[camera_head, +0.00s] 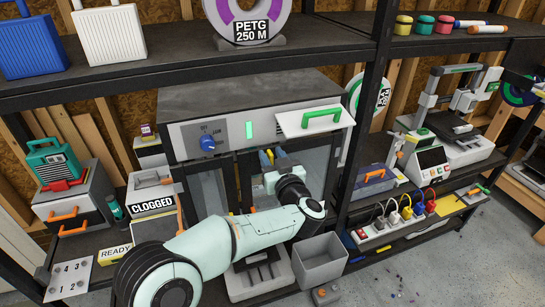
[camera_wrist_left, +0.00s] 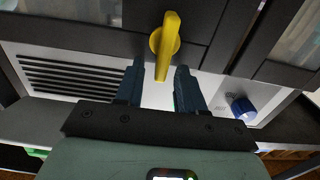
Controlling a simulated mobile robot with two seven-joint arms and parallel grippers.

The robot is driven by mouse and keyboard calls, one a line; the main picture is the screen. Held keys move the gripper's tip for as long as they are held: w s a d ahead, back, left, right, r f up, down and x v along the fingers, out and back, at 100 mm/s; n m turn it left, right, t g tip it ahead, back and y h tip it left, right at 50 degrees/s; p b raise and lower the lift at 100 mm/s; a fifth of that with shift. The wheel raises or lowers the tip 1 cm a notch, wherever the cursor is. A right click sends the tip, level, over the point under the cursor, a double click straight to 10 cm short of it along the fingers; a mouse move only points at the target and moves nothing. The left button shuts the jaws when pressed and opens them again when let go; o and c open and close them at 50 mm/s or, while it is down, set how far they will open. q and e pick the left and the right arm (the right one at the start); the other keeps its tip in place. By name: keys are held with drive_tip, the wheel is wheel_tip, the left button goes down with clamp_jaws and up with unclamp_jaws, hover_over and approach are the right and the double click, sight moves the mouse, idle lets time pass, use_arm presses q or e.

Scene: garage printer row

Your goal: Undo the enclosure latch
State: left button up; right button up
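The yellow enclosure latch (camera_wrist_left: 168,38) sits on the dark door frame of the enclosure in the left wrist view, its lever reaching down between my fingers. A small bit of the latch shows in the head view (camera_head: 270,157). My left gripper (camera_wrist_left: 158,90) is open, with one dark blue finger on each side of the lever's tip and gaps visible on both sides. In the head view my left gripper (camera_head: 271,158) is at the enclosure front, and my arm hides part of the doors. The enclosure (camera_head: 185,97) is a grey box with dark-framed glass doors. My right gripper is not in view.
A blue knob (camera_head: 208,143) and a green light (camera_head: 249,130) are on the panel above the doors. A white flap with a green handle (camera_head: 322,118) juts out at the right. A grey bin (camera_head: 320,262) stands below. Shelf posts flank the enclosure.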

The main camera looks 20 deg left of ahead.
sight(258, 158)
use_arm(q)
clamp_jaws()
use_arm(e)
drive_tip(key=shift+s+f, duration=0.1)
use_arm(q)
drive_tip(key=shift+s+a+f+n+b, duration=0.1)
drive_tip(key=shift+a+n+b, duration=0.05)
drive_tip(key=shift+n+b, duration=0.3)
drive_tip(key=shift+s+a+f+n+b, duration=0.1)
drive_tip(key=shift+n+b, duration=0.2)
drive_tip(key=shift+n, duration=0.25)
drive_tip(key=shift+s+a+f+n+b, duration=0.2)
drive_tip(key=shift+a+f+n+b, duration=0.15)
drive_tip(key=shift+n+b, duration=2.05)
drive_tip(key=shift+s+a+f+n+b, duration=0.35)
drive_tip(key=shift+n+b, duration=1.45)
drive_tip(key=shift+n, duration=1.15)
drive_tip(key=shift+s+a+f+n+b, duration=0.1)
drive_tip(key=shift+a+f+n+b, duration=0.25)
drive_tip(key=shift+n+b, duration=2.05)
use_arm(e)
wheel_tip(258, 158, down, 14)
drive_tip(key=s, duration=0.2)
drive_tip(key=shift+p, duration=0.3)
use_arm(q)
drive_tip(key=shift+d+f+n, duration=0.1)
drive_tip(key=shift+n, duration=0.25)
